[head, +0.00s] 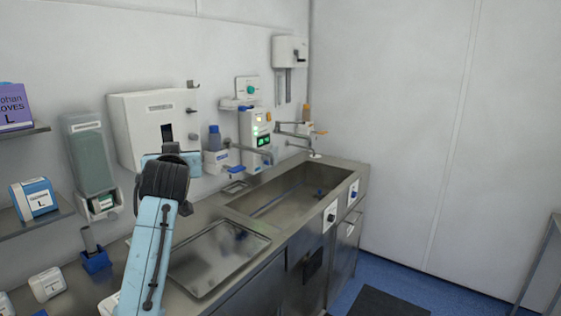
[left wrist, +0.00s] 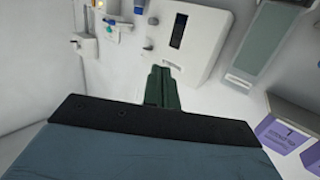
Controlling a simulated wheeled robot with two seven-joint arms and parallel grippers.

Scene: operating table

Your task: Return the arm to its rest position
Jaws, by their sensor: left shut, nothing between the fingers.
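My left arm (head: 152,245) rises from the bottom of the head view, light blue with a black joint (head: 163,180) at its top. It stands in front of the counter and the white wall dispenser (head: 150,125). My left gripper (left wrist: 158,88) shows in the left wrist view as two dark green fingers closed together, with nothing between them. The fingers point toward the white dispenser (left wrist: 185,35). My right gripper is in neither view.
A steel counter holds a shallow tray (head: 185,284) and a sink basin (head: 345,190). A grey-green bottle dispenser (head: 88,155), a purple glove box (head: 14,105) and a blue-white box (head: 35,198) are at the left. Open floor (head: 420,290) lies at the right.

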